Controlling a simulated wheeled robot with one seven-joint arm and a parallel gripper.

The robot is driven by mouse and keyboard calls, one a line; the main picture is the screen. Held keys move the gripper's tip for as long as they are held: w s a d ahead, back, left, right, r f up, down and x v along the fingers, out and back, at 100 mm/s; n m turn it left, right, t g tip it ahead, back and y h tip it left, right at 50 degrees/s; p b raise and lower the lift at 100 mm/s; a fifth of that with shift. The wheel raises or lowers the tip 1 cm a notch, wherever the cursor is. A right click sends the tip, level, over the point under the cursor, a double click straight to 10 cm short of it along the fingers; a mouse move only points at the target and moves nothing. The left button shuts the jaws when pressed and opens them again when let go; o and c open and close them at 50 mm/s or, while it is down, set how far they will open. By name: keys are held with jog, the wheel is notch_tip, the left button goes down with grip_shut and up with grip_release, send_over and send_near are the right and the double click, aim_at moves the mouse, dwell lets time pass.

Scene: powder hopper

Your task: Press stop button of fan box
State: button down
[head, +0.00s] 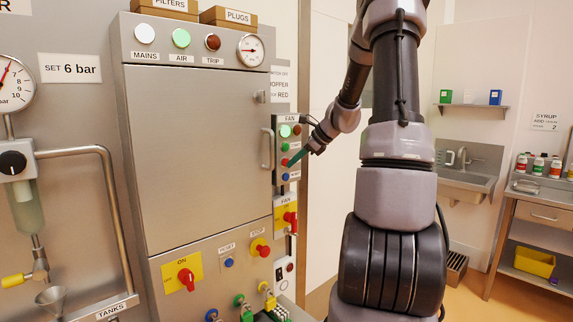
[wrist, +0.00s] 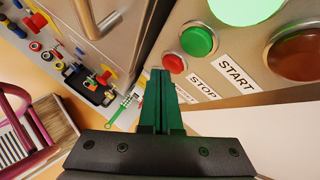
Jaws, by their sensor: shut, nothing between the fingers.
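The fan box (head: 279,178) is a grey panel on the right side of the steel cabinet. It carries two lamps, green and dark red, above green, red and blue buttons. The red stop button (wrist: 173,63) sits between the green start button (wrist: 198,41) and the fingers in the wrist view, with a STOP label beside it. The stop button also shows in the head view (head: 284,161). My gripper (wrist: 160,72) has its green fingers shut and empty, tips right beside the stop button. I cannot tell whether they touch it. The fingers partly hide the label below.
A door handle (head: 267,148) stands out just left of the fan box. A yellow-backed red fan switch (head: 290,218) is below it. The cabinet's lower panel has a red-handled ON switch (head: 186,279) and other buttons. A sink (head: 466,166) is at the right.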

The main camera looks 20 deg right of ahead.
jog(key=shift+w+a, duration=0.15)
jog(key=shift+w, duration=0.25)
dwell(0.4)
jog(key=shift+s, duration=0.15)
jog(key=shift+s+d, duration=0.25)
jog(key=shift+s, duration=0.4)
jog(key=shift+s+d, duration=0.3)
jog(key=shift+s, duration=0.5)
jog(key=shift+s+d, duration=0.25)
jog(key=shift+s, duration=0.5)
jog(key=shift+s+d, duration=0.3)
jog(key=shift+s, duration=0.5)
jog(key=shift+r, duration=0.1)
jog(key=s+a+r+n+g+h, duration=0.1)
jog(key=s+a+r+n, duration=0.4)
jog(key=s+a+n, duration=0.25)
jog(key=s+a+r+n+g+h, duration=0.1)
jog(key=s+a+r+n, duration=0.45)
jog(key=s+a, duration=0.2)
jog(key=s+a+r+n+t+h, duration=0.1)
jog(key=s+n, duration=0.6)
jog(key=s, duration=0.3)
jog(key=shift+r+n+t+h, duration=0.25)
jog(key=shift+n+t+h, duration=0.05)
jog(key=shift+t+h, duration=0.1)
